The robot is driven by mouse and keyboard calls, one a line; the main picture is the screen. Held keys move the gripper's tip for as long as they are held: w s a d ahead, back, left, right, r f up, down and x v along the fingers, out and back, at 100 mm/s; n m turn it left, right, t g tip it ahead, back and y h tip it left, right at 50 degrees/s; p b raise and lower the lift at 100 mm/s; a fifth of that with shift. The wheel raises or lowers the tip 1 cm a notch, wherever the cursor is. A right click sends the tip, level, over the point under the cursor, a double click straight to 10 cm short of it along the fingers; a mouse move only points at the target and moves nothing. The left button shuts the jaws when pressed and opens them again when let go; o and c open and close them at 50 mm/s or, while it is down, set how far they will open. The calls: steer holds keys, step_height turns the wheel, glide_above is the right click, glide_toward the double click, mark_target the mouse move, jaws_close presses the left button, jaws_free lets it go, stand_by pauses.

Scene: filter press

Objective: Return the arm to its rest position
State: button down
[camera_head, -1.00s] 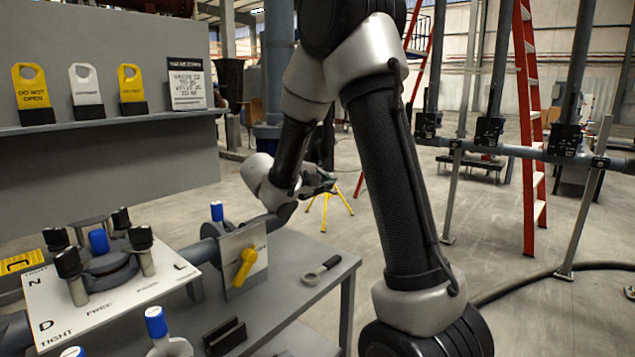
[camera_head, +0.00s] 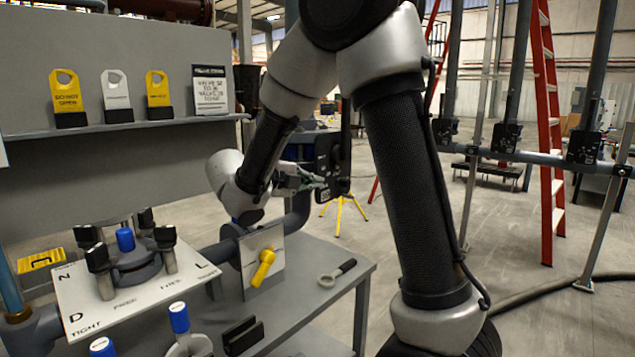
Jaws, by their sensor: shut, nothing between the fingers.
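My arm spans the middle of the view, with its grey and black links bent over the floor beside the bench. My gripper (camera_head: 312,182) is at the wrist's end, small and partly lost against dark hardware behind it. It is shut and holds nothing. It is beyond the bench's pipe and valve plate, and I see no contact with them.
The bench (camera_head: 315,300) carries a plate with black knobs (camera_head: 140,290), a yellow valve handle (camera_head: 263,268) and a ring-ended tool (camera_head: 337,273). A shelf (camera_head: 130,127) holds tags. A red ladder (camera_head: 548,130) and pipe rail stand right. Open floor lies between.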

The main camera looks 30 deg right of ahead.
stand_by(0.5)
steer(key=s+d+f+m+g+y, duration=0.1)
steer(key=s+f+m+g+y, duration=0.25)
steer(key=s+m, duration=0.6)
steer(key=s+d+f+m+g+y, duration=0.1)
steer(key=s+f+m+g+y, duration=0.25)
steer(key=m, duration=1.15)
steer(key=s+a+r+m+t+y, duration=0.1)
steer(key=s+r+m+t+y, duration=0.1)
steer(key=s+m, duration=0.5)
steer(key=s+a+r+m+t+y, duration=0.1)
steer(key=s+m+t+y, duration=0.3)
steer(key=s+m, duration=0.4)
steer(key=shift+s+r+y, duration=0.15)
steer(key=shift+r+y, duration=0.35)
steer(key=shift+r, duration=0.3)
